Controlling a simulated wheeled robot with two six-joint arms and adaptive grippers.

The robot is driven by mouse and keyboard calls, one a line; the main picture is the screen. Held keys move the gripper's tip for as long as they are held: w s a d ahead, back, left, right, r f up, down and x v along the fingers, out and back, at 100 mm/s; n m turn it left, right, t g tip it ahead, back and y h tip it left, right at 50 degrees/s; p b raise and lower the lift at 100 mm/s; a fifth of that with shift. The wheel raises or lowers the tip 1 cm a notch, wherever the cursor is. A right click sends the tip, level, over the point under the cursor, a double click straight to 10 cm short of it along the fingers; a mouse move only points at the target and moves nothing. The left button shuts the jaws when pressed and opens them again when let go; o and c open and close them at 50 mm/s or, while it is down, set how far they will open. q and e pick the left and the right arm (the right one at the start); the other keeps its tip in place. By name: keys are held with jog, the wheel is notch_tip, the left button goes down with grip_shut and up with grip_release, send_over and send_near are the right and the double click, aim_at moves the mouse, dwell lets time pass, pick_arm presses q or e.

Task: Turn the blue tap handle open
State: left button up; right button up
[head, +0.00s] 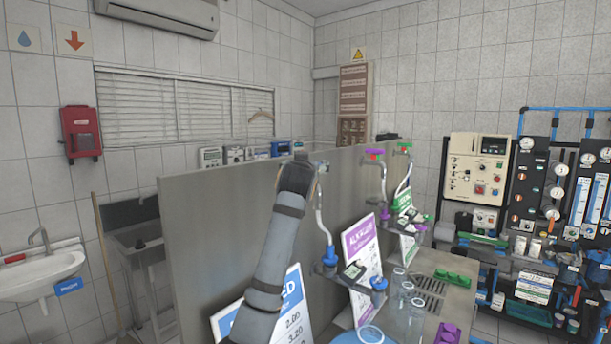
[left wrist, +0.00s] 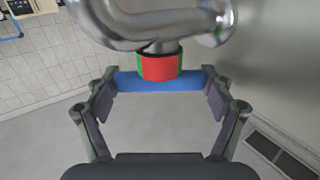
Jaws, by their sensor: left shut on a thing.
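The blue tap handle (left wrist: 160,83) is a short bar below a red and green collar (left wrist: 158,67) on a shiny metal tap (left wrist: 150,25). The collar shows mostly red towards the wrist camera, with green at its sides. My left gripper (left wrist: 161,92) has a finger at each end of the blue bar and is shut on it. In the head view my left gripper (head: 306,168) is at the top of the grey panel, beside the metal spout (head: 321,205); there the arm and gripper hide the blue handle. My right gripper is not in view.
A purple-handled tap (head: 374,154) and a green-handled tap (head: 404,147) stand further along the grey panel (head: 225,220). Below are signs, glasses (head: 398,283) and a counter with a drain grille (head: 430,285). A blue-bordered sign (head: 283,308) is behind my left arm.

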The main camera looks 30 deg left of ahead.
pick_arm(q)
jog(key=m+t+h, duration=0.1)
jog(key=h, duration=0.1)
jog(key=m+h+b, duration=0.1)
jog(key=m+h, duration=0.1)
jog(key=h, duration=0.1)
jog(key=shift+a+m+t, duration=0.1)
jog(key=shift+m+t, duration=0.2)
jog(key=shift+t, duration=0.1)
jog(key=shift+m+h, duration=1.4)
jog(key=shift+h, duration=1.1)
jog(key=shift+s+d+r+m+h, duration=0.1)
jog(key=shift+d+r+m+h, duration=0.1)
jog(key=shift+d+m+h, duration=0.15)
jog(key=o, duration=0.9)
jog(key=shift+o, duration=0.7)
jog(key=shift+d, duration=0.15)
